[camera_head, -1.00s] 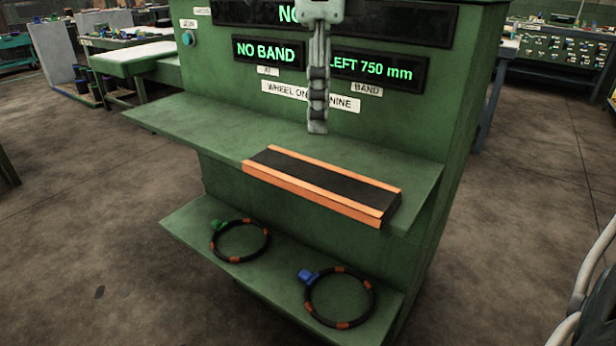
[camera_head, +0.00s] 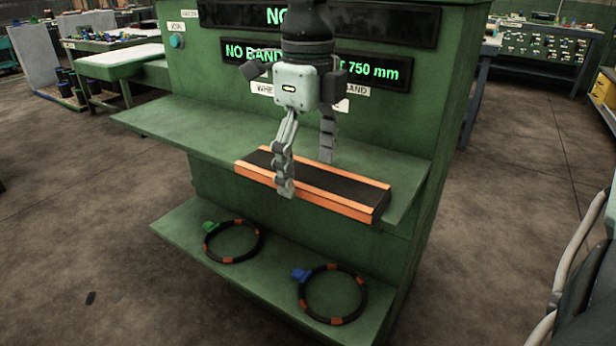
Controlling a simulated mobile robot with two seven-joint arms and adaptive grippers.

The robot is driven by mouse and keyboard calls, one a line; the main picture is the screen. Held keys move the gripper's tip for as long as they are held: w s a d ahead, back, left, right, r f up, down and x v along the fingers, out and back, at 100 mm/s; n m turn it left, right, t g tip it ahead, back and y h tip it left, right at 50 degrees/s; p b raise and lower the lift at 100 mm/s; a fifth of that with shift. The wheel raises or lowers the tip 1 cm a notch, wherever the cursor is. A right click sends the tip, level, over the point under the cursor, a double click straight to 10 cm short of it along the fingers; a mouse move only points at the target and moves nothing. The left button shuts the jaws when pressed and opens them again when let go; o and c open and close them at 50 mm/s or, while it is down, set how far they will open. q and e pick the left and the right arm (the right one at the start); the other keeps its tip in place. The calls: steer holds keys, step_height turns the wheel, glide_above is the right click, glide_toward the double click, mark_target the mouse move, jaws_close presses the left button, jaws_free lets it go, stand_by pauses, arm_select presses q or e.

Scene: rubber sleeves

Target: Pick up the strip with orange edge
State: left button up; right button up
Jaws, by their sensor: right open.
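The strip with orange edge (camera_head: 345,193) is a flat black bar with orange along both long sides. It lies on the upper green shelf, near its front edge and to the right. My right gripper (camera_head: 307,176) points down over the strip's left half, with its fingers spread. One finger is at the strip's near orange edge and the other is by its far edge. I cannot tell whether either finger touches it. The gripper is open and holds nothing. My left gripper is not in the view.
The upper shelf (camera_head: 190,125) is clear to the left. The lower shelf (camera_head: 185,235) holds two black rings with orange bands, one with a green tag (camera_head: 211,227) and one with a blue tag (camera_head: 301,275). The green machine panel with displays (camera_head: 250,52) stands behind.

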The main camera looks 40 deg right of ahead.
steer(key=c, duration=1.2)
steer(key=shift+c, duration=0.2)
